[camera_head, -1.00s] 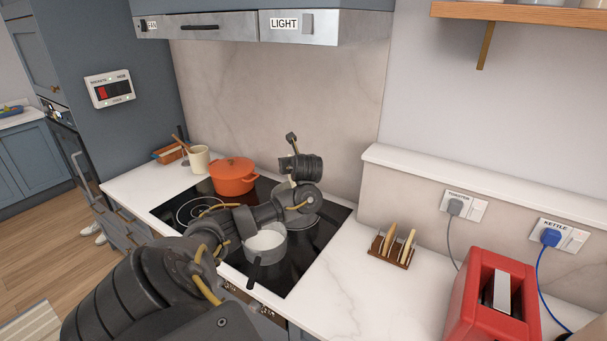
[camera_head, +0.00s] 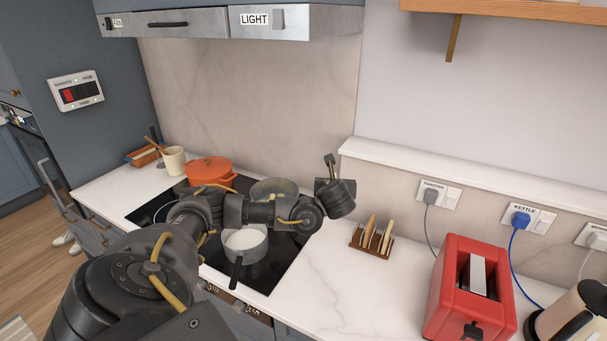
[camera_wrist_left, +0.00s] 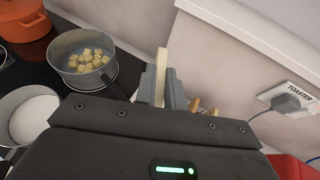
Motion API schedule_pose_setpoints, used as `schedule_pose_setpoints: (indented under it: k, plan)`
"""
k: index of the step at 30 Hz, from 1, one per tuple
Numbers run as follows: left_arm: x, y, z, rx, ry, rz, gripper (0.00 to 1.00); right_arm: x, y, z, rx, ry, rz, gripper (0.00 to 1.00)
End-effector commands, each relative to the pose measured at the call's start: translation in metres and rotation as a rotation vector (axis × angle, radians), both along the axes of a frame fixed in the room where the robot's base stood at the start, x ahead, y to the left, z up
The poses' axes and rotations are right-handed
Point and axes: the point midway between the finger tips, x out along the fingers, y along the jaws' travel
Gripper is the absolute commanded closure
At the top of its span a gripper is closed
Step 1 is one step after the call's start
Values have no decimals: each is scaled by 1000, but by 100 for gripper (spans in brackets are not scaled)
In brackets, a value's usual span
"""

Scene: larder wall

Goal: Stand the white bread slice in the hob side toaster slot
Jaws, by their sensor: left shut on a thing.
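My left gripper (camera_head: 331,166) is raised near the hob's right edge. In the left wrist view the left gripper (camera_wrist_left: 162,86) is shut on a thin pale bread slice (camera_wrist_left: 161,67), seen edge-on and upright between the fingers. The head view does not show this slice clearly. The red toaster (camera_head: 447,300) stands on the worktop at the lower right, apart from the gripper. A bright metal strip and dark slot openings show in its top. Only a red corner of it (camera_wrist_left: 285,167) shows in the wrist view. My right gripper is not in view.
A wooden rack (camera_head: 369,250) with slices stands between hob and toaster. Pans (camera_head: 245,243) and an orange pot (camera_head: 210,171) are on the hob. A kettle (camera_head: 575,318) and cords (camera_head: 513,255) lie right of the toaster. Worktop before the rack is clear.

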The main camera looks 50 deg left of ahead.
Motion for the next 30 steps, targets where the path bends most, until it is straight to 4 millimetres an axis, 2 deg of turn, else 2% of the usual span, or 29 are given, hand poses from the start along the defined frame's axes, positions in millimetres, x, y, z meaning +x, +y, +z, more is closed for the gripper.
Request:
schedule_pose_setpoints:
  k: [1, 3, 10, 13, 15, 21, 27, 30]
  plan:
    - [2, -25, 9, -1, -5, -58, 100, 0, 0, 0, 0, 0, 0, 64]
    - [1, -57, 18, -3, -6, -135, 100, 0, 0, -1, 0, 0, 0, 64]
    - [-14, -157, 44, -10, -5, -384, 100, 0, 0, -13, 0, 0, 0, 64]
    - [-28, -196, 46, -12, -5, -490, 100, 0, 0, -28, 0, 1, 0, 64]
    - [-40, -220, 40, -13, -6, -562, 100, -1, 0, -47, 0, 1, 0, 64]
    - [-58, -248, 15, -3, -4, -658, 100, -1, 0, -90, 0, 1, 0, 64]
    - [-67, -261, -17, -1, -3, -702, 100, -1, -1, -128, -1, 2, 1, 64]
    - [-69, -264, -27, -1, -2, -713, 100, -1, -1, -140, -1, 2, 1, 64]
